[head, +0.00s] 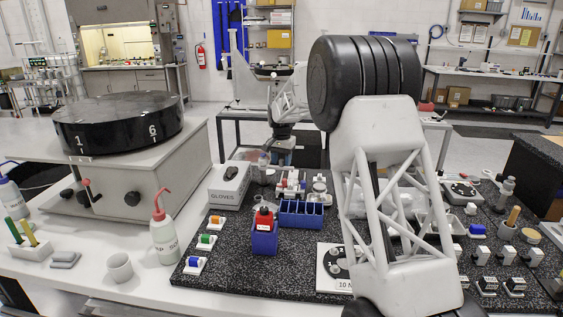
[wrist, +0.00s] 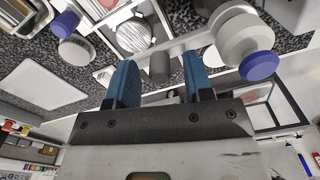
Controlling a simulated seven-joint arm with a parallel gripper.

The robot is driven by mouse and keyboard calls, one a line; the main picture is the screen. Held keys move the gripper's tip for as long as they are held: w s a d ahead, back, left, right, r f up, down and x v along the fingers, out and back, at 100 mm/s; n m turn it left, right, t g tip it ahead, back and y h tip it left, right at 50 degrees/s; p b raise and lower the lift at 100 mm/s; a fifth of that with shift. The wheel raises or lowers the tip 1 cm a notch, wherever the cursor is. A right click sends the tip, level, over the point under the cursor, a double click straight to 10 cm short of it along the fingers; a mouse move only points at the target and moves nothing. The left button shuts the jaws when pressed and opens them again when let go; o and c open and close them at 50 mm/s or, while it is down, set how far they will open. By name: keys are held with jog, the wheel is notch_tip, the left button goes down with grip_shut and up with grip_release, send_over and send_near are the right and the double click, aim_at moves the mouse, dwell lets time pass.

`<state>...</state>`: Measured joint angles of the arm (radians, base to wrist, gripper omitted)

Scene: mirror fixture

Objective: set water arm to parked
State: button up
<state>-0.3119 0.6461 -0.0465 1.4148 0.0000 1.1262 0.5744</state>
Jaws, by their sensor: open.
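In the wrist view, a pale grey bar (wrist: 195,40) runs across in front of my gripper (wrist: 158,66). It ends at a white round post with a blue cap (wrist: 258,66); this looks like the water arm, though no label is readable. A short grey peg (wrist: 159,68) hangs from the bar between my two blue fingers. The fingers are open, with gaps visible beside the peg. In the head view, my gripper (head: 273,153) is small, beyond the blue rack, and the water arm cannot be made out there.
A blue bin (head: 264,240) with a red-topped item and a blue divided rack (head: 300,214) stand on the speckled mat. A gloves box (head: 229,185) is to their left. A squeeze bottle (head: 163,235) stands by the mat's left edge. My arm hides part of the mat.

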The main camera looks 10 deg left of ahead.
jog(key=shift+f, duration=0.25)
jog(key=shift+c, duration=0.3)
grip_shut()
